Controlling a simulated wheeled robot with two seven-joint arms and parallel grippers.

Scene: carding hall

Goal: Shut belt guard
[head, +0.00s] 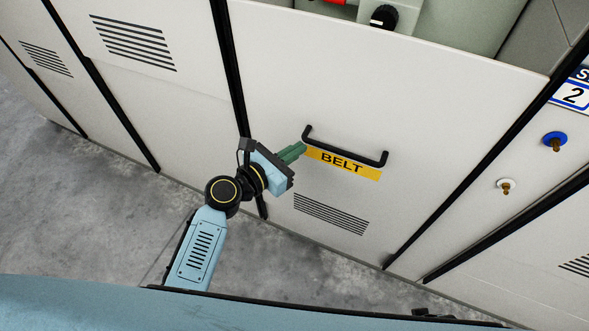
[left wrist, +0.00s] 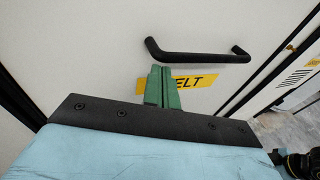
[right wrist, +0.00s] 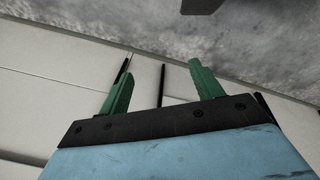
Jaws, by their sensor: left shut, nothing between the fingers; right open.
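The belt guard (head: 420,110) is a large pale panel with a black bar handle (head: 345,150) and a yellow BELT label (head: 342,165) under it. My left gripper (head: 303,148) is shut and empty, its green fingers at the left end of the handle in the head view. In the left wrist view the fingers (left wrist: 162,72) stand in front of the label, below the handle (left wrist: 198,56). I cannot tell whether they touch the panel. My right gripper (right wrist: 158,78) is open and empty in the right wrist view, apart from the guard's handle.
A control with a black knob (head: 384,17) shows in the opening above the guard. Vented panels (head: 135,40) stand left. Grey concrete floor (head: 110,215) is clear at lower left.

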